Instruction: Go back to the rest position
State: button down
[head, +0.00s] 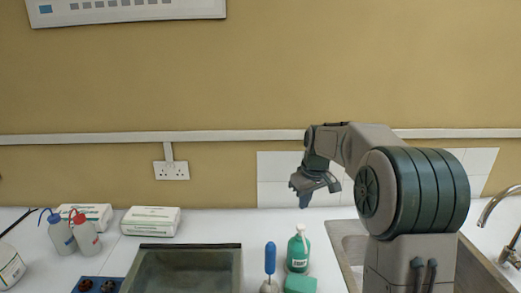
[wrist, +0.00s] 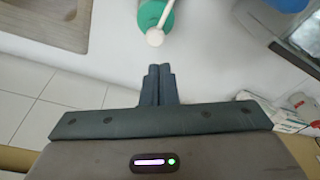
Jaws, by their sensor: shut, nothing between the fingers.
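My gripper (head: 304,203) hangs in the air at the end of my raised arm, above the back of the white counter and in front of the wall. In the wrist view my gripper (wrist: 160,68) has its two fingers together, with nothing between them. A green bottle with a white pump top (head: 299,250) stands on the counter below my gripper. The bottle also shows in the wrist view (wrist: 150,14), just beyond the fingertips and apart from them.
A sink (head: 346,240) with a tap (head: 496,208) lies to the right. A dark-rimmed tray (head: 187,270), a blue-handled brush (head: 270,258) and a green block (head: 301,285) are in front. Wash bottles (head: 86,236) and white boxes (head: 151,221) stand left. The air above the counter is clear.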

jog(key=s+r+m+t, duration=0.1)
jog(key=s+r+m, duration=0.25)
jog(key=s, duration=1.25)
jog(key=s+f+m+b, duration=0.1)
jog(key=s+f, duration=0.1)
jog(key=s, duration=0.6)
jog(key=s+f+m+h, duration=0.1)
jog(key=s+f, duration=0.1)
jog(key=s, duration=0.6)
jog(key=shift+s+f+t+b, duration=0.25)
jog(key=shift+t+b, duration=0.15)
